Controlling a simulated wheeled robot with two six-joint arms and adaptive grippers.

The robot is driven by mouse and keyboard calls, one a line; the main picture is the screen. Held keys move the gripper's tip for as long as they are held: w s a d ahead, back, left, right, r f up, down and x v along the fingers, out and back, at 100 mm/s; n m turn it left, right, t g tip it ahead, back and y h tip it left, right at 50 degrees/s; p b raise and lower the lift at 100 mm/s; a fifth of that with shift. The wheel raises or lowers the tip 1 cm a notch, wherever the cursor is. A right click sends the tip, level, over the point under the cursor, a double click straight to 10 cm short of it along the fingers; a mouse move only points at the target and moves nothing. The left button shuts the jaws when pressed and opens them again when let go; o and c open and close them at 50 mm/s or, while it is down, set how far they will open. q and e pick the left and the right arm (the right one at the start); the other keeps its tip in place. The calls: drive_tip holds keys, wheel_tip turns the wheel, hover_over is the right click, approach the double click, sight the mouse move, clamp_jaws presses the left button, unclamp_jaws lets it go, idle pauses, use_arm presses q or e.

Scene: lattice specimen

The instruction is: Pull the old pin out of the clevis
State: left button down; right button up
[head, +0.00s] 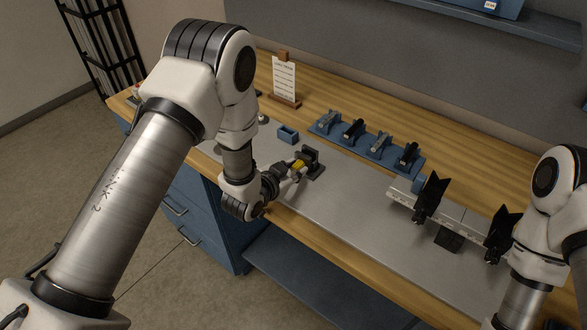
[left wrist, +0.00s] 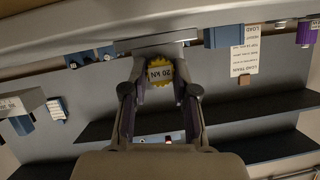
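My left gripper (head: 283,172) is at a small yellow knurled head in the head view (head: 299,164), in front of the dark clevis block (head: 312,160) on the bench. In the left wrist view the yellow head (left wrist: 160,72) carries a label reading "20 KN". It lies between the fingertips of my left gripper (left wrist: 162,75), one on each side. The fingers are close to the head's edges; whether they press on it is not clear. The pin's shank is hidden.
A blue rack (head: 365,148) with several dark and grey parts stands behind the clevis. A small blue box (head: 287,134) and a sign on a wooden stand (head: 284,78) are farther back. A rail with black V-shaped holders (head: 428,198) is at right. The grey mat (head: 330,215) is clear in front.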

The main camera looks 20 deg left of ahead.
use_arm(q)
drive_tip(key=shift+s+a, duration=0.2)
drive_tip(key=shift+s, duration=0.4)
idle(1.0)
drive_tip(key=shift+s+a, duration=0.45)
drive_tip(key=shift+s, duration=0.7)
drive_tip(key=shift+s+a, duration=0.4)
drive_tip(key=shift+s, duration=0.75)
drive_tip(key=shift+s+a, duration=0.45)
drive_tip(key=shift+s, duration=0.7)
